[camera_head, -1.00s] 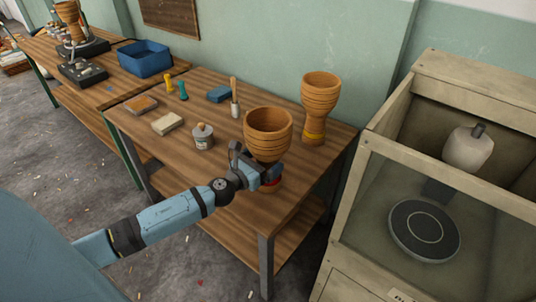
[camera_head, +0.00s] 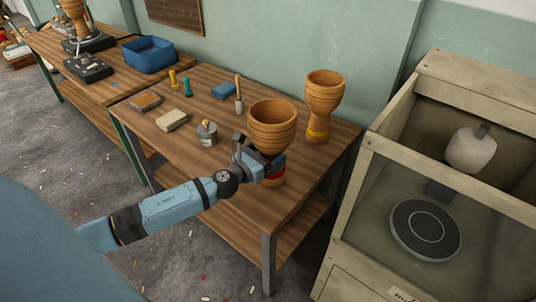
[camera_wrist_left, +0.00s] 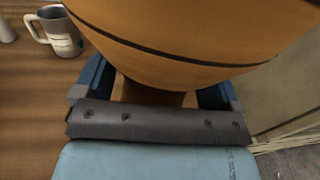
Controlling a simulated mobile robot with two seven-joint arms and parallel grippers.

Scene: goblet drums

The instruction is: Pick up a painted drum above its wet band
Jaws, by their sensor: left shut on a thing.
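A tan goblet drum with a red band (camera_head: 273,125) is at the table's near right part. My left gripper (camera_head: 268,164) is shut around its narrow waist, just above the red band (camera_head: 275,178). The drum is upright; whether its foot clears the table is hard to tell. In the left wrist view the drum's bowl (camera_wrist_left: 185,45), with a dark ring, fills the top and the jaws flank the waist below. A second drum with a yellow band (camera_head: 324,95) stands behind to the right. My right gripper is out of view.
A blue bin (camera_head: 149,56) is farther left. A booth with a turntable (camera_head: 426,230) stands right.

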